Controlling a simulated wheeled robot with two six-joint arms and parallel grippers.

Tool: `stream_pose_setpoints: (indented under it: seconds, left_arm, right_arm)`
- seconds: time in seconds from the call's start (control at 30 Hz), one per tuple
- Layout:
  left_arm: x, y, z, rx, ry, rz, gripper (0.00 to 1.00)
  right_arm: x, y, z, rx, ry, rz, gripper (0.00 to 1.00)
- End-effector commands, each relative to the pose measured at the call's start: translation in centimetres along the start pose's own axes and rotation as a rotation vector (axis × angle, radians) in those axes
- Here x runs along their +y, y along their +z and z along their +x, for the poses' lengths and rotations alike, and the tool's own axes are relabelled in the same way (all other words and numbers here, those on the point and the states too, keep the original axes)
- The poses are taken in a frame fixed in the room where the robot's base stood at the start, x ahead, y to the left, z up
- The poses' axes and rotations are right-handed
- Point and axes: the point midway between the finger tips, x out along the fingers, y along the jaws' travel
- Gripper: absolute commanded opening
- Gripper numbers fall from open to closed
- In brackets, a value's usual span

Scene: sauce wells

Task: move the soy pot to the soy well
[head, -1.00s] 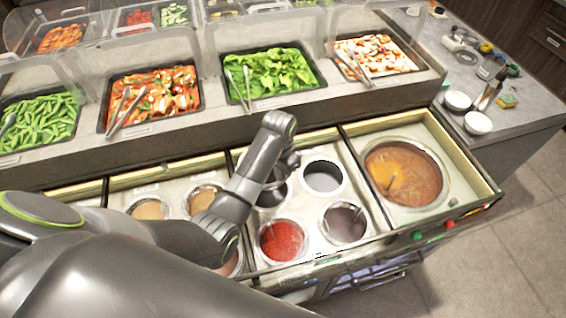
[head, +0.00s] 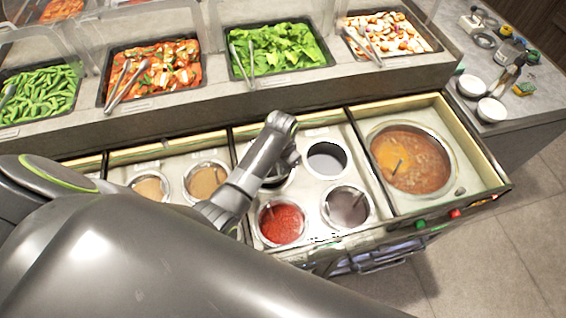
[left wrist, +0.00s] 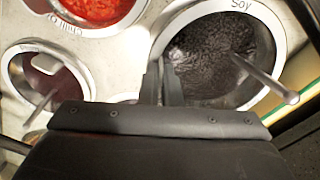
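The soy pot (left wrist: 215,60) shows in the left wrist view at the upper right. It holds dark sauce and a ladle, and "Soy" is written by its rim. In the head view this dark pot (head: 278,182) is partly hidden by my left arm. My left gripper (left wrist: 166,85) is at the pot's rim, its two fingers close together there. I cannot tell whether they press on the rim. An empty-looking round well (head: 325,158) is just right of the pot in the head view; whether it is the soy well is not readable. My right gripper is not in view.
A red sauce pot (head: 282,222) and a dark pot with a ladle (head: 347,205) stand nearer the counter's front edge. A large soup pot (head: 410,160) is to the right. Two tan sauce pots are left. Food pans line the back.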

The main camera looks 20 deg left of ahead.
Motion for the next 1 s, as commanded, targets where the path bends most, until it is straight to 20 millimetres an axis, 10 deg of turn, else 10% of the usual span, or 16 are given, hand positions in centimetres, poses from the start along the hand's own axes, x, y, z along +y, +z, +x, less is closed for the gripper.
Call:
stream_pose_setpoints:
  seconds: [1.0]
  left_arm:
    - [-0.4, 0.9, 5.2, 0.004, -0.003, -0.007, 0.00]
  right_arm:
    - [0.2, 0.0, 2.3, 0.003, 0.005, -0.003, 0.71]
